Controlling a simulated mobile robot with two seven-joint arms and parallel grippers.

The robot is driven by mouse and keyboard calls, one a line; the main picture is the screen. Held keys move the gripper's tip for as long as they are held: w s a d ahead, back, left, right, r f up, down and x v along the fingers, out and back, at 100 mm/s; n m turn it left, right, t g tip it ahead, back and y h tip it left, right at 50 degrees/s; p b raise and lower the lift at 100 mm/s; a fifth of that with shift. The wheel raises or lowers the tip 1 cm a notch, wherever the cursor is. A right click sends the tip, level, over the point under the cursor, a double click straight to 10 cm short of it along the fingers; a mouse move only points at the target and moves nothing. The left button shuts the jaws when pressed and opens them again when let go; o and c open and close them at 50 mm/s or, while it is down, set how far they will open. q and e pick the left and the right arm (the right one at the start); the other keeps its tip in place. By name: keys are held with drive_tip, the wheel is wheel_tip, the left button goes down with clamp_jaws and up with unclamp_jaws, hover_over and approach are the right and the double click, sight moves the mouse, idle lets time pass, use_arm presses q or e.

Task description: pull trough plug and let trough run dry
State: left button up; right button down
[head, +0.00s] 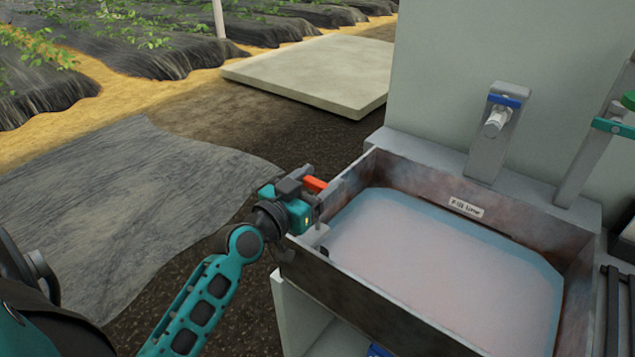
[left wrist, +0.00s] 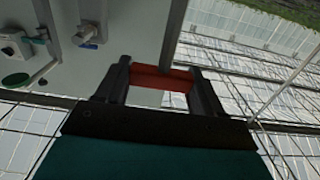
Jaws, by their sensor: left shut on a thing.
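The trough (head: 390,305) is an open, worn metal basin at the right in the head view. Cloudy pinkish liquid (head: 440,265) with a bluish edge covers its floor, below a label (head: 465,207) on the back wall. My left gripper (head: 320,190) is at the trough's left rim, shut on an orange-red handle (head: 314,184). The handle lies crosswise between both fingers in the left wrist view (left wrist: 160,78). I cannot tell whether it belongs to the plug, and no plug or drain shows. My right gripper is out of view.
A blue-handled tap (head: 497,118) stands behind the trough, and it also shows in the left wrist view (left wrist: 86,35). A teal-handled fitting (head: 612,126) is at the far right. A pale slab (head: 315,75) and grey ground sheet (head: 125,205) lie left.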

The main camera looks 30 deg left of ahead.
use_arm(q)
drive_tip(key=shift+r, duration=0.15)
drive_tip(key=o, duration=1.4)
drive_tip(key=shift+o, duration=0.2)
drive_tip(key=s+a+b, duration=0.1)
drive_tip(key=s+b, duration=0.1)
drive_tip(key=s, duration=1)
drive_tip(key=shift+s, duration=0.4)
drive_tip(key=s+d+f+g, duration=0.1)
drive_tip(key=d+f, duration=0.3)
drive_tip(key=f, duration=0.4)
drive_tip(key=s+d+f+m+g, duration=0.1)
drive_tip(key=s+d+f+g, duration=0.1)
drive_tip(key=d+f, duration=0.3)
drive_tip(key=s+d+f+g, duration=0.1)
drive_tip(key=d+f+g, duration=0.3)
drive_tip(key=f, duration=0.7)
drive_tip(key=shift+s+d+m+h, duration=0.25)
drive_tip(key=shift+s+m+h, duration=0.15)
